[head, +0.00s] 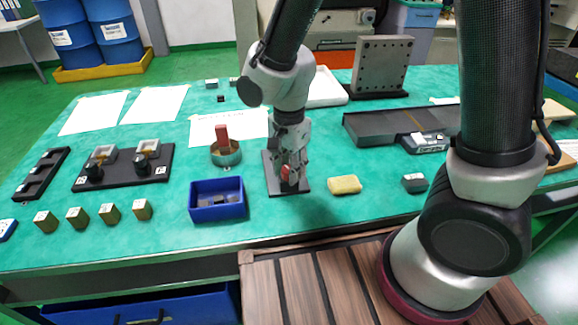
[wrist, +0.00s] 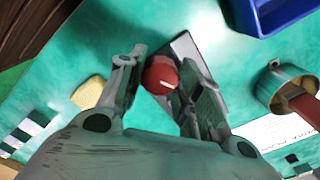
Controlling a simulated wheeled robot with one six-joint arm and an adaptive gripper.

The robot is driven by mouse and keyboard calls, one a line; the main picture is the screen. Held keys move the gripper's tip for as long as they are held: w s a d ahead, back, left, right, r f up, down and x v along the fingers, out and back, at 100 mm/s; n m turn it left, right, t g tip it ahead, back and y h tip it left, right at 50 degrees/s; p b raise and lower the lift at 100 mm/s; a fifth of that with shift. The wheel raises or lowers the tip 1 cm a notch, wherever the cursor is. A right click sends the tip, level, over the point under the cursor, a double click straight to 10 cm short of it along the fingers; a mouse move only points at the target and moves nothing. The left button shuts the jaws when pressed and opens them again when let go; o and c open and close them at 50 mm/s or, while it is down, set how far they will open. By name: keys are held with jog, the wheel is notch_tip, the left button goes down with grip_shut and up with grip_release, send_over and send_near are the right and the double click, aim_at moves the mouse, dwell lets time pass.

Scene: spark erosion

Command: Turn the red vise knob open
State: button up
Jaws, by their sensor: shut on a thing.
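The red vise knob (wrist: 161,76) is round with a pale line across its face. In the wrist view it sits between the fingers of my gripper (wrist: 160,84), which is shut on it. The head view shows the knob (head: 287,174) low at the fingertips of my gripper (head: 290,172), which reaches down from above. The dark base plate of the vise (head: 273,180) lies flat on the green table. My gripper hides most of the vise body. In the wrist view a grey part of the vise (wrist: 185,47) shows behind the knob.
A blue bin (head: 217,200) stands close on the left, with a round brass-coloured pot (head: 226,157) holding a red block behind it. A yellow sponge (head: 344,185) lies close on the right. Several small blocks line the front left edge. A dark tray (head: 385,128) is farther right.

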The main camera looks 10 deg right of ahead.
jog(key=shift+n, duration=0.4)
jog(key=n, duration=0.3)
jog(key=shift+n, duration=0.4)
jog(key=n, duration=0.3)
jog(key=shift+n, duration=0.3)
jog(key=n, duration=0.3)
jog(key=shift+n, duration=0.3)
jog(key=n, duration=0.3)
jog(key=shift+n, duration=0.3)
jog(key=n, duration=1)
jog(key=shift+d+n, duration=0.1)
jog(key=shift+n, duration=0.3)
jog(key=shift+w+n, duration=0.1)
jog(key=shift+n, duration=1.8)
